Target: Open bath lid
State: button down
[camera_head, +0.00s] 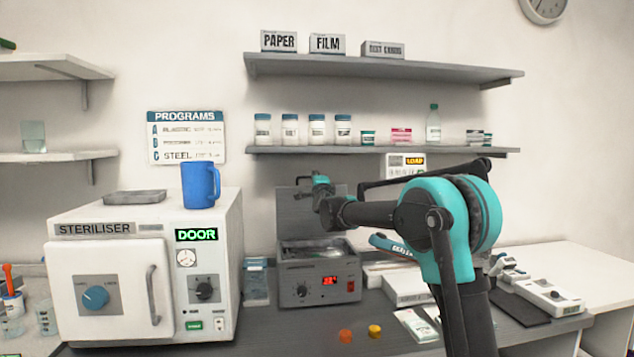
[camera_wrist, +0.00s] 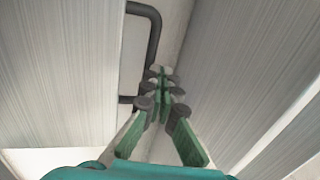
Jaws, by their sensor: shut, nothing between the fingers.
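The bath (camera_head: 318,283) is a grey box with a red display and a knob, on the dark bench. Its lid (camera_head: 291,217) stands raised, about upright, at the back of the bath, and the basin shows open below. My gripper (camera_head: 319,184) is at the upper part of the lid, in front of it. In the wrist view my gripper (camera_wrist: 160,78) has its green fingers together at the tips with nothing between them. A dark looped handle (camera_wrist: 155,40) is just left of the fingertips, on brushed metal. I cannot tell whether they touch.
The steriliser (camera_head: 140,270) stands left of the bath, with a blue mug (camera_head: 200,185) and a grey tray (camera_head: 135,197) on top. A shelf (camera_head: 380,151) of jars is above the bath. White boxes (camera_head: 405,285) lie to the right. Orange and yellow caps (camera_head: 375,331) lie in front.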

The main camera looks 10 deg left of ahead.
jog(key=shift+w+a, duration=0.15)
jog(key=shift+w, duration=0.4)
jog(key=shift+w+a, duration=0.15)
jog(key=shift+w, duration=0.4)
